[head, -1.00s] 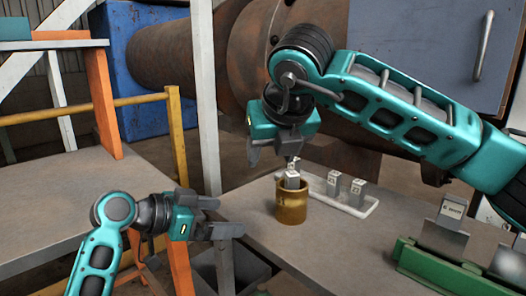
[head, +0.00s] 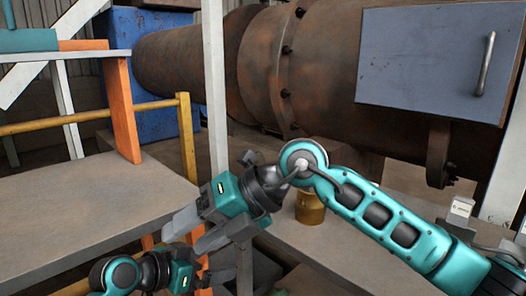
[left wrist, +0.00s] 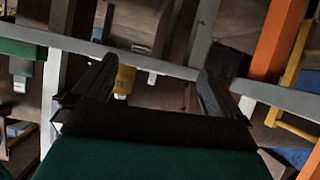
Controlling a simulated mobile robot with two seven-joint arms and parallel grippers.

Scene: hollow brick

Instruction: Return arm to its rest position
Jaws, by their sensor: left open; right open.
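My left gripper (head: 205,272) is low at the bottom left of the head view, partly behind the right one. It is open, and its two fingers also frame the left wrist view (left wrist: 155,68) with nothing between them. My right gripper (head: 185,238) is open and empty. Its arm reaches across from the right, and its fingers point down-left, just above the left gripper. The brass-coloured cup (head: 310,208) stands on the right-hand table behind my right arm, its top hidden. It also shows in the left wrist view (left wrist: 124,82), beyond the fingers.
A grey table (head: 70,205) fills the left, with a yellow rail (head: 187,135) behind it. A labelled block (head: 461,208) shows at the far right. A large rusty pipe (head: 210,60) and a grey cabinet (head: 425,60) stand behind.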

